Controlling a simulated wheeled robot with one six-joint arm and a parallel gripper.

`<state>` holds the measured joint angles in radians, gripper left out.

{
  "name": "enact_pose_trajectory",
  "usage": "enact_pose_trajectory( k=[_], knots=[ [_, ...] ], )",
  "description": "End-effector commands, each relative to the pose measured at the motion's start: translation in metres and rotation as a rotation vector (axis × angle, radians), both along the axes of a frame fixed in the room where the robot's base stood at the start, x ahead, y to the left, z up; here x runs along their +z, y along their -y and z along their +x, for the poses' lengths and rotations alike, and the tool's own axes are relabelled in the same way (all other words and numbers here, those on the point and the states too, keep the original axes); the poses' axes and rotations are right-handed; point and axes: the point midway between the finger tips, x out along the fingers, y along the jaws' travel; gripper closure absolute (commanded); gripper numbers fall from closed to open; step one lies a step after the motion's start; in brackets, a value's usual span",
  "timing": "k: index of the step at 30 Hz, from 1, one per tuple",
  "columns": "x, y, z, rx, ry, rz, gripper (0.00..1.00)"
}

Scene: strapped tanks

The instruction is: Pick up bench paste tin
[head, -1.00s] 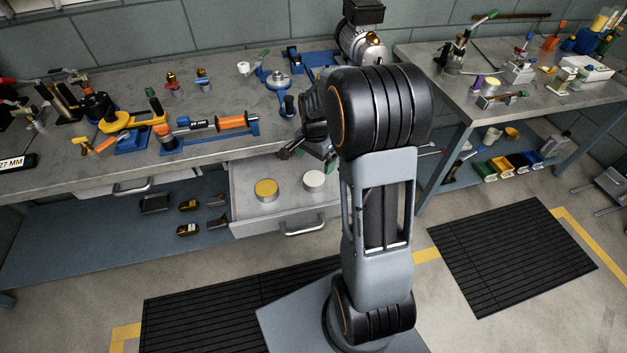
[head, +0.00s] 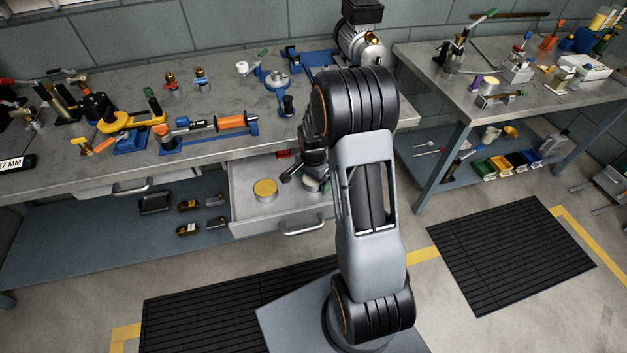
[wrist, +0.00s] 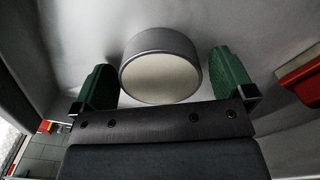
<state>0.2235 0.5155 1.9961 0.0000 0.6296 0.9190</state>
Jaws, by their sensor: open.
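Two round metal tins are in the open drawer (head: 240,200). One has a yellow lid (head: 265,188) and sits at the left; the other, a pale-topped tin (head: 312,185), is partly hidden by my gripper in the head view. I cannot read a label on either. In the wrist view the pale-topped tin (wrist: 160,70) shows between the two green finger pads of my gripper (wrist: 163,85), with a gap on each side. My gripper is open and holds nothing. In the head view my gripper (head: 300,176) is low over the drawer's right part.
A red item (head: 284,154) lies at the back of the drawer; a red thing also shows at the right in the wrist view (wrist: 303,84). The bench top (head: 90,165) above the drawer carries several tools. A second bench (head: 440,90) stands at the right.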

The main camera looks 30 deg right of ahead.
Motion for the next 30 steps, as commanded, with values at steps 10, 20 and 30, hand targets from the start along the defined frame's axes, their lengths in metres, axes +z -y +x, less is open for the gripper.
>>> enact_pose_trajectory(
  k=[10,20,30],
  knots=[
    [0.0003,0.0,0.0,0.0,0.0,0.0,0.17],
    [0.0004,0.0001,0.0,0.0,0.0,0.0,0.49],
    [0.0014,0.0001,0.0004,0.0,0.001,0.0,0.58]
  ],
)
